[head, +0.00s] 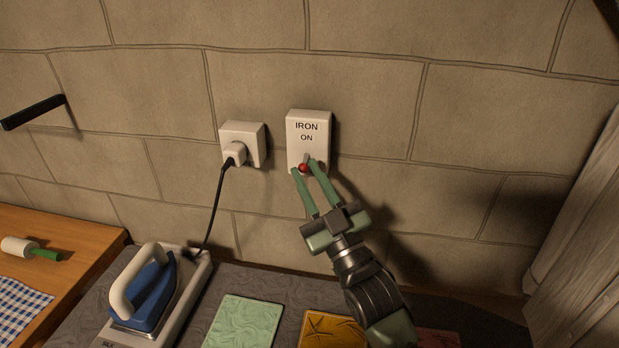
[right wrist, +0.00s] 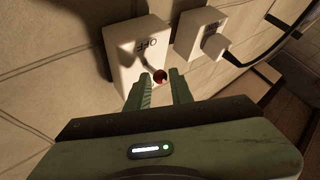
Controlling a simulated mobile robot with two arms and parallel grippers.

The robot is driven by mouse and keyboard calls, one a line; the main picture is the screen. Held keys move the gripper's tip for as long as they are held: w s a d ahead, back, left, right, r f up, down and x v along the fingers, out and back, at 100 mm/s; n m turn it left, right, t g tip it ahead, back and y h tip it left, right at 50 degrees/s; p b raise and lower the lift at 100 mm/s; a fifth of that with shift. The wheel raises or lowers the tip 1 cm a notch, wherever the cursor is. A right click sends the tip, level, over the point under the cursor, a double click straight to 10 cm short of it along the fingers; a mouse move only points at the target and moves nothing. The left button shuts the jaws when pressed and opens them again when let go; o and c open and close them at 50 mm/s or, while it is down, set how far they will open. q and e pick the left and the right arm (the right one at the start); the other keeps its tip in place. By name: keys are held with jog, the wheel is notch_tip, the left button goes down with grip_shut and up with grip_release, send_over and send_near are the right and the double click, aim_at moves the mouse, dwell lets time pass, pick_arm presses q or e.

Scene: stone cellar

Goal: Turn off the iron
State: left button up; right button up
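A white switch box (head: 308,118) marked IRON and ON is on the stone wall. A short lever with a red knob (head: 303,168) sticks out of its lower part. In the right wrist view the box (right wrist: 122,52) shows the word OFF, upside down. My right gripper (head: 305,167) is at the box, its two green fingers apart on either side of the red knob (right wrist: 160,76). I cannot tell whether they touch it. The blue iron (head: 150,291) with a white handle stands tilted on a pale stand at lower left. My left gripper is out of view.
A white socket (head: 242,131) with a plug and black cord is left of the switch. Green (head: 243,322) and yellow (head: 333,329) patterned pieces lie on the grey surface below. A wooden table (head: 75,232) is at left, and a dark bar (head: 33,112) juts out at upper left.

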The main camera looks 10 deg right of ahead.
jog(key=shift+o, duration=0.8)
jog(key=shift+w, duration=0.1)
jog(key=b+v, duration=0.2)
jog(key=v, duration=0.5)
jog(key=shift+s+f+b, duration=0.2)
jog(key=shift+s+b, duration=0.1)
jog(key=shift+b, duration=0.1)
jog(key=shift+d, duration=0.1)
